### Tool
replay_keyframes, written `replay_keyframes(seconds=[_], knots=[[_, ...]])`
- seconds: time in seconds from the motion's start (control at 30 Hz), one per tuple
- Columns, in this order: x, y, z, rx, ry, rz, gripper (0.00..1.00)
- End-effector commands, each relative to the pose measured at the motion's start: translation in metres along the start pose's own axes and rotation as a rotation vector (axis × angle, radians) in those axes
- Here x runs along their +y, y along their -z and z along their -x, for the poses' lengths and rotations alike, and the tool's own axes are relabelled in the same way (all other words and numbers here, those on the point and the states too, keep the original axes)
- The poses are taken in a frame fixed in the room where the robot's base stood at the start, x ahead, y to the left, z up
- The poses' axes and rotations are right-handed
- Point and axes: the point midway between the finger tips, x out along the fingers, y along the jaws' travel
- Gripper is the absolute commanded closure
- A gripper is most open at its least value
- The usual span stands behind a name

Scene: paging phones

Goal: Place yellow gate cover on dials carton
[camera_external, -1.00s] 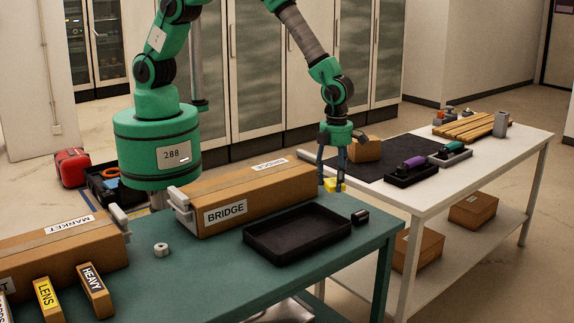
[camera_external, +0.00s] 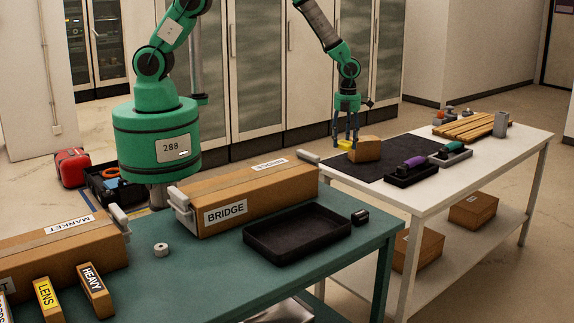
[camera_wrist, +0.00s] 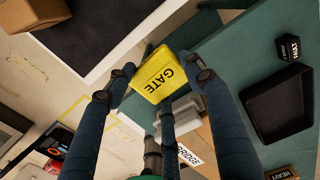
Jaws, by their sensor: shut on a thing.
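My gripper (camera_external: 346,140) is shut on the yellow gate cover (camera_external: 345,144), with its fingers pointing down. In the wrist view the cover (camera_wrist: 158,75) shows its black word GATE between the fingers. A plain brown carton (camera_external: 366,149) stands on the black mat of the white table, just right of the cover in the external view. The two look close there, but I cannot tell the gap or height. The carton shows in the wrist view's top left corner (camera_wrist: 35,12), apart from the cover. I can read no DIALS label on it.
The teal table (camera_external: 225,260) holds the BRIDGE carton (camera_external: 245,200) and an empty black tray (camera_external: 297,233).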

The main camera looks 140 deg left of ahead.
Motion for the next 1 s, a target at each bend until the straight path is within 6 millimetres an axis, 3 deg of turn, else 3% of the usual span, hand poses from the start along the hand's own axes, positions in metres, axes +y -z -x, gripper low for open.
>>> replay_keyframes(seconds=[0.3, 0.6, 0.8, 1.0], knots=[[0.087, -0.069, 0.005, 0.001, -0.001, 0.163, 0.73], [0.153, -0.110, 0.009, 0.001, 0.000, 0.277, 0.73], [0.171, -0.119, 0.009, 0.001, 0.000, 0.308, 0.73], [0.173, -0.120, 0.009, 0.001, 0.000, 0.312, 0.73]])
